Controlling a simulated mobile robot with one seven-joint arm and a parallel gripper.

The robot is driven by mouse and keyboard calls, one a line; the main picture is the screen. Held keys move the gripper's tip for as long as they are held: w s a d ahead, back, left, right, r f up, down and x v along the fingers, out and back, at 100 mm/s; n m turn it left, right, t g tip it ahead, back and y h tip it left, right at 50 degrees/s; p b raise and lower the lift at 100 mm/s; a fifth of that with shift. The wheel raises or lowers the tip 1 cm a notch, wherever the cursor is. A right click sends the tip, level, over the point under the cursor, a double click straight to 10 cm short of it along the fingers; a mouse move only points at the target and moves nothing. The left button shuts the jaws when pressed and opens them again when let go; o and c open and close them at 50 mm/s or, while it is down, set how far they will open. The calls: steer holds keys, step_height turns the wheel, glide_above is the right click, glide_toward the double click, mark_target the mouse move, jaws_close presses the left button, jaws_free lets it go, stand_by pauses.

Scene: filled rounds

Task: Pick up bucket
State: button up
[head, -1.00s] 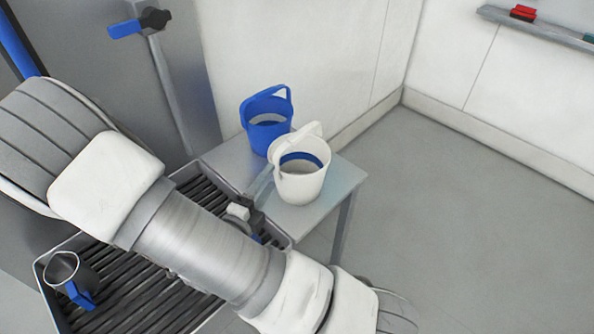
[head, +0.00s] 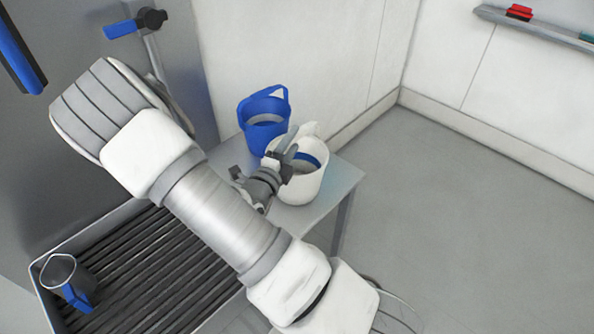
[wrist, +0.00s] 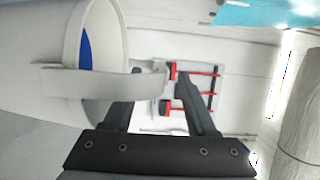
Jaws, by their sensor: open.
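A white bucket (head: 302,187) with a blue band inside stands upright on the small grey table, its handle raised. A blue bucket (head: 264,137) stands just behind it to the left, also with a raised handle. My gripper (head: 284,153) is open at the upper left side of the white bucket, by its rim and handle. In the wrist view the white bucket (wrist: 92,22) lies sideways at the left, and its handle (wrist: 85,83) reaches across to the gap between the open fingers of my gripper (wrist: 157,88). Whether the fingers touch the handle I cannot tell.
The small table (head: 340,180) adjoins a slatted grey tray (head: 125,270) holding a dark jug with a blue handle (head: 72,285). The wall is close behind the buckets. A shelf (head: 545,30) with a red item hangs at the upper right. The floor at right is clear.

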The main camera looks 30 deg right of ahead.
steer(key=x, duration=0.3)
steer(key=shift+w+d, duration=0.2)
jaws_close()
stand_by(1.3)
